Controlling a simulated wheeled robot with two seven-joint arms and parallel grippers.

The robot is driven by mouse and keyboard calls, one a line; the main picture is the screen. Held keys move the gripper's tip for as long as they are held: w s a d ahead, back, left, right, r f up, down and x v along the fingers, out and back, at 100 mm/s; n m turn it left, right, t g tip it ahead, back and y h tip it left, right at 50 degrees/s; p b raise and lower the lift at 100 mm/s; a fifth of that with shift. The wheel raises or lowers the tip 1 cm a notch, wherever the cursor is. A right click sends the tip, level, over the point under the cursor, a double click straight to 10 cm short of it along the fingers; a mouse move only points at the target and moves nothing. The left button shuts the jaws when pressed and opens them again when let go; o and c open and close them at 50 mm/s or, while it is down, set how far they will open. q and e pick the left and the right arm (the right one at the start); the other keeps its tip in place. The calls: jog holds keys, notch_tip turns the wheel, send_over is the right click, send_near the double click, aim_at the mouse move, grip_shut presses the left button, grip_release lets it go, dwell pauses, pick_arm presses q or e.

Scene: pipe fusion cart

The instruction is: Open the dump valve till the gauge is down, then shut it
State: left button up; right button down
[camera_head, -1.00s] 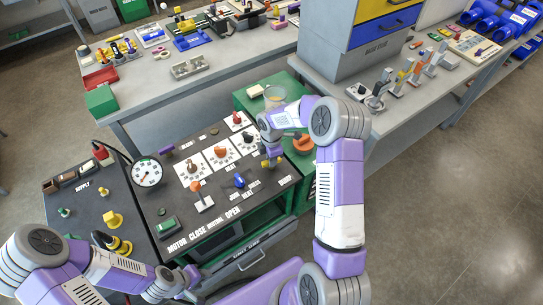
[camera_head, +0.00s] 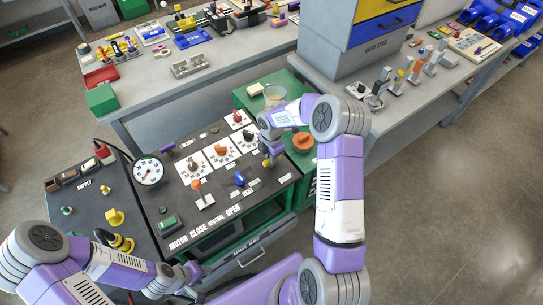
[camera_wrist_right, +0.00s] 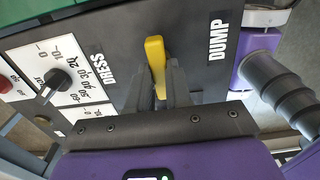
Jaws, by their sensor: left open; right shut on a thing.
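The dump valve is a yellow lever (camera_wrist_right: 155,60) on the dark panel, between the DRESS and DUMP labels in the right wrist view. My right gripper (camera_wrist_right: 168,85) is shut on it, with the fingers at its near end. In the head view my right gripper (camera_head: 270,158) is at the panel's right edge and hides most of the lever. The round white gauge (camera_head: 148,171) stands at the panel's left edge; its needle is too small to read exactly. My left gripper (camera_head: 188,275) is open and empty in front of the panel, low in the head view.
The panel holds several other controls: an orange-topped lever (camera_head: 200,190), a blue knob (camera_head: 240,179), a green button (camera_head: 168,222) and dials. An orange round thing (camera_head: 303,142) sits on the green cabinet to the right. The supply panel (camera_head: 80,225) with yellow fittings is at left.

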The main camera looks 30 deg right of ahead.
jog(key=c, duration=1)
grip_release()
jog(key=shift+c, duration=0.2)
notch_tip(320, 180, up, 8)
jog(key=shift+f+p, duration=0.2)
jog(key=shift+p, duration=0.3)
